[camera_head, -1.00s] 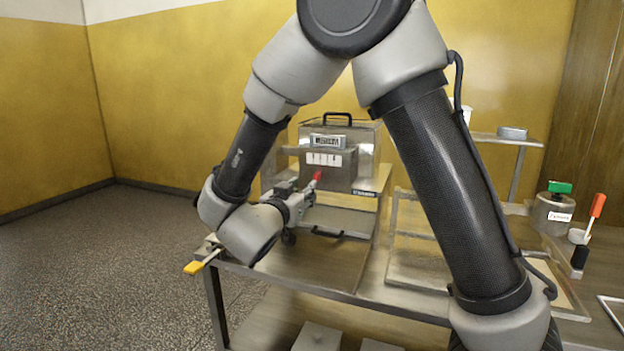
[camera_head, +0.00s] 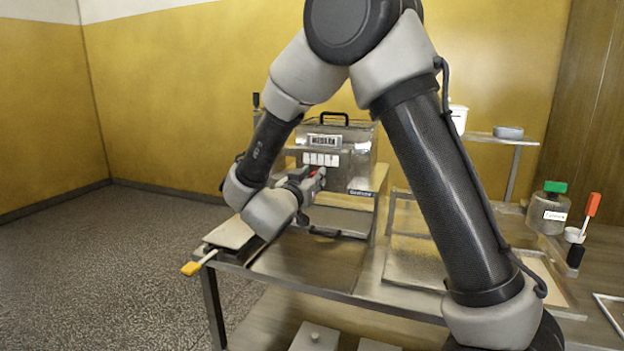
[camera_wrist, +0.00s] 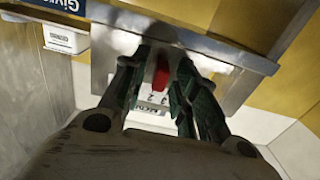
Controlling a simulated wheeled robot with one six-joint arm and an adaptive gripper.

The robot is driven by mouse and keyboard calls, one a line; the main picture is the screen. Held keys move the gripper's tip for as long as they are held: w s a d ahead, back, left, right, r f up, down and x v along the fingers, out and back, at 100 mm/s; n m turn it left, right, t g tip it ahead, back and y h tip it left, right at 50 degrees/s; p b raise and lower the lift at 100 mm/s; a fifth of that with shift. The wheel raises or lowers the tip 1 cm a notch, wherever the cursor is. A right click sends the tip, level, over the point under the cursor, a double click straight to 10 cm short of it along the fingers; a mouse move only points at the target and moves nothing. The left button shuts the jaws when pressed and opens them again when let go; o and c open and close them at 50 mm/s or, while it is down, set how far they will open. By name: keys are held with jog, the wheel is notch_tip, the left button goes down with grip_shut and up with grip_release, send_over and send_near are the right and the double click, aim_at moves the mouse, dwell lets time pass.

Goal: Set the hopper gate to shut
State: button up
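The hopper gate's red handle (camera_head: 317,172) shows at the front of the metal machine (camera_head: 362,150), just below a white marked scale plate (camera_head: 321,158). My gripper (camera_head: 308,182) is right at the handle, coming from the left. In the wrist view the red handle (camera_wrist: 161,75) stands between the two fingers of my gripper (camera_wrist: 165,68). The fingers are apart, with part of the numbered plate (camera_wrist: 150,96) showing between them. Firm contact with the handle cannot be seen. The gate itself is hidden.
A yellow-tipped handle (camera_head: 191,268) sticks out at the table's left front corner. A flat tray (camera_head: 420,270) lies right of the machine. A green-topped jar (camera_head: 547,212) and a red-handled tool (camera_head: 592,205) stand at the far right. Open floor lies to the left.

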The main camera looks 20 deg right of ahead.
grip_shut()
jog(key=shift+s+d, duration=0.65)
jog(key=shift+d, duration=0.25)
jog(key=shift+s+d, duration=0.65)
jog(key=shift+d, duration=0.2)
jog(key=shift+o, duration=1.4)
grip_release()
jog(key=shift+d, duration=0.1)
jog(key=shift+s+a, duration=0.35)
send_near(332, 175)
jog(key=v, duration=0.6)
jog(key=shift+d, duration=0.1)
